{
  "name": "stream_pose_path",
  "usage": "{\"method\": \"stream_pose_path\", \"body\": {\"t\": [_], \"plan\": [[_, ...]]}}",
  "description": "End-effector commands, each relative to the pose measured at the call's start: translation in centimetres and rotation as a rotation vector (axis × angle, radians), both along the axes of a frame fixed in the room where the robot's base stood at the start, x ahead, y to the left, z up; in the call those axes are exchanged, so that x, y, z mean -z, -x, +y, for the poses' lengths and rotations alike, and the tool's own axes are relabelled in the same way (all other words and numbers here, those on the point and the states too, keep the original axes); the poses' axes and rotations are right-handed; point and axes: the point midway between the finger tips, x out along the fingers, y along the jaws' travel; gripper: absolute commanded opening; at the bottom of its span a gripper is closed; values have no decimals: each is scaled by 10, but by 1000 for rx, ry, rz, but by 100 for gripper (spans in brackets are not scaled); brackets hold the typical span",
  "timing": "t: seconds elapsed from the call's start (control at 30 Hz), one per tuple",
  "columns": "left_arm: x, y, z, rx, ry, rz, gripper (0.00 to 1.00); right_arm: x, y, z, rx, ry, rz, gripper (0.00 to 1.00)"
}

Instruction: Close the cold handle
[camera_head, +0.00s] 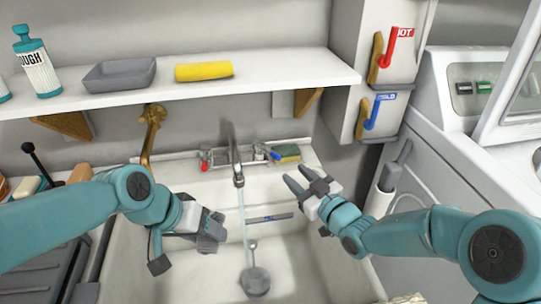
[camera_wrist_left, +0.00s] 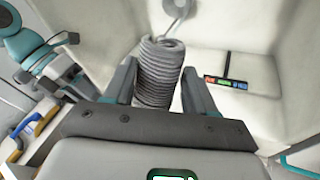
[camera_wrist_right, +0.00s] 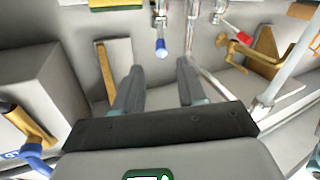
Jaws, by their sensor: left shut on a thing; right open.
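A blue handle (camera_head: 373,110) on a brass fitting is on the wall box at right, beside a blue label; a blue handle also shows in the right wrist view (camera_wrist_right: 36,163). A faucet (camera_head: 236,155) pours a thin water stream into the sink. A blue-tipped tap (camera_wrist_right: 162,47) and a red-tipped tap (camera_wrist_right: 240,38) flank it. My right gripper (camera_head: 297,176) is open and empty over the sink's right side, left of and below the wall handle. My left gripper (camera_head: 210,228) is shut on a grey ribbed cylinder (camera_wrist_left: 158,75) low in the sink.
A red handle (camera_head: 390,47) labelled HOT is above the blue one. A shelf (camera_head: 270,78) with a bottle, grey dish and yellow roll overhangs the sink (camera_head: 305,262). A washing machine (camera_head: 440,165) stands at right. A sponge (camera_head: 287,152) lies on the sink's back ledge.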

Motion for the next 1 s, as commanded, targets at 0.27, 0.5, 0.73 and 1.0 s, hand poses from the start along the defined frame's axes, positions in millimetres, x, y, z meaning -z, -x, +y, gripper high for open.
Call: {"method": "stream_pose_path", "body": {"t": [0.27, 0.5, 0.73, 1.0], "plan": [[-2, 2, 0, 1, 0, -1, 20, 0, -46, 33, -2, 0, -1, 40], [-3, 1, 1, 1, 0, -1, 20, 0, -81, 56, -1, 0, -1, 40], [-3, -1, 2, 1, 0, -1, 20, 0, -93, 65, -1, 0, 0, 40], [-3, -2, 2, 1, 0, -1, 20, 0, -94, 65, -1, -1, 1, 30]]}}
